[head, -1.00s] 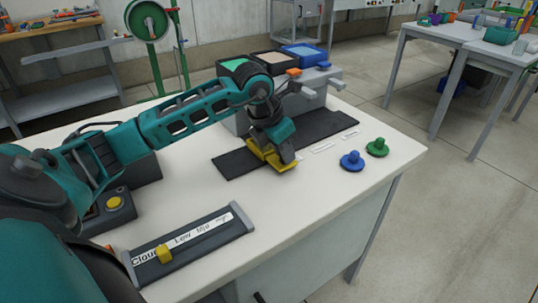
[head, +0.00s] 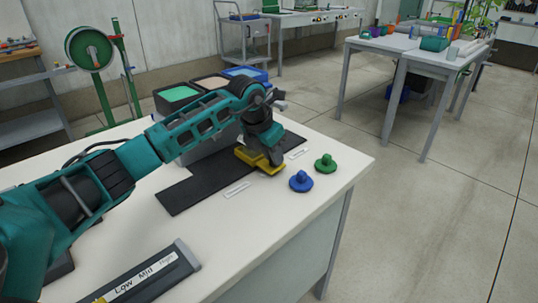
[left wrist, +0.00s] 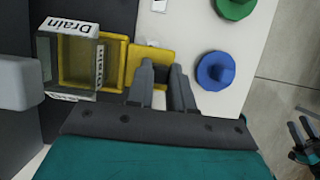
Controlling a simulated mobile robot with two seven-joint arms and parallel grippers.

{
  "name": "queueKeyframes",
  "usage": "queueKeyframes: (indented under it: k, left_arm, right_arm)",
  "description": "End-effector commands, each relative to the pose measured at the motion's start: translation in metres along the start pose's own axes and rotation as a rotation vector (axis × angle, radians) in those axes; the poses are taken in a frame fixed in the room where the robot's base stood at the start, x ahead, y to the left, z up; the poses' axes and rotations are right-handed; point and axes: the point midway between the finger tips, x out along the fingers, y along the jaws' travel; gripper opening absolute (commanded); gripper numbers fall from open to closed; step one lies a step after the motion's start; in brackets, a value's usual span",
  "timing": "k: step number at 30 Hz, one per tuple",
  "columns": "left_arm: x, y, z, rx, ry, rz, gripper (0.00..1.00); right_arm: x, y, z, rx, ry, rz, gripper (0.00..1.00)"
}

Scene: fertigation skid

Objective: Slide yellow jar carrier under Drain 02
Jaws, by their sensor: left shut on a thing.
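The yellow jar carrier (head: 247,158) sits on the black strip (head: 185,193) on the white bench, below the grey drain block. My left gripper (head: 272,162) is shut on its yellow end, at the bench's front side. In the left wrist view the carrier (left wrist: 113,66) shows a square frame with a clear box-like part over it. My left fingers (left wrist: 161,75) stand at the carrier's yellow tab. A white label reading "Drain" (left wrist: 70,27) lies over the frame's far edge; its number cannot be read.
A blue knob (head: 301,181) and a green knob (head: 325,163) stand on the bench right of my gripper. White labels (head: 237,189) lie along the strip. A slider panel (head: 150,275) is at the front.

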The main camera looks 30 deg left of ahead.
Motion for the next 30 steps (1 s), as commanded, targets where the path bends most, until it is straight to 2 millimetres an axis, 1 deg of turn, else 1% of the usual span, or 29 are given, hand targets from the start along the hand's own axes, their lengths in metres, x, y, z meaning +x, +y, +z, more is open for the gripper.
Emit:
queueKeyframes:
  k: [7,8,15,21,24,26,29,30]
  left_arm:
    - [0.0,0.0,0.001,0.0,-0.003,0.0,0.0]
    - [0.0,0.0,0.001,0.0,-0.003,0.0,0.24]
    - [0.0,0.0,0.0,0.0,-0.002,0.0,0.47]
    - [0.0,0.0,0.0,0.0,-0.001,0.0,0.47]
    - [-0.004,0.0,0.0,0.0,-0.002,0.0,0.47]
    - [-0.01,0.001,0.001,0.0,-0.003,0.0,0.47]
    - [-0.027,0.001,0.001,0.002,-0.004,0.002,0.47]
    - [-0.036,0.001,0.002,0.001,-0.006,0.003,0.47]
  right_arm:
    - [-0.001,0.001,0.002,-0.006,-0.004,-0.001,0.43]
    - [-0.001,0.001,0.002,-0.006,-0.004,-0.001,0.43]
    - [-0.001,0.001,0.002,-0.006,-0.004,-0.001,0.43]
    - [-0.001,0.001,0.002,-0.005,-0.004,-0.001,0.43]
    - [-0.001,0.0,0.001,-0.003,-0.004,-0.001,0.43]
    - [-0.002,0.0,0.0,-0.001,-0.004,-0.001,0.43]
    - [-0.004,-0.001,-0.003,0.001,-0.003,-0.001,0.43]
    - [-0.004,-0.001,-0.004,0.001,-0.003,-0.001,0.43]
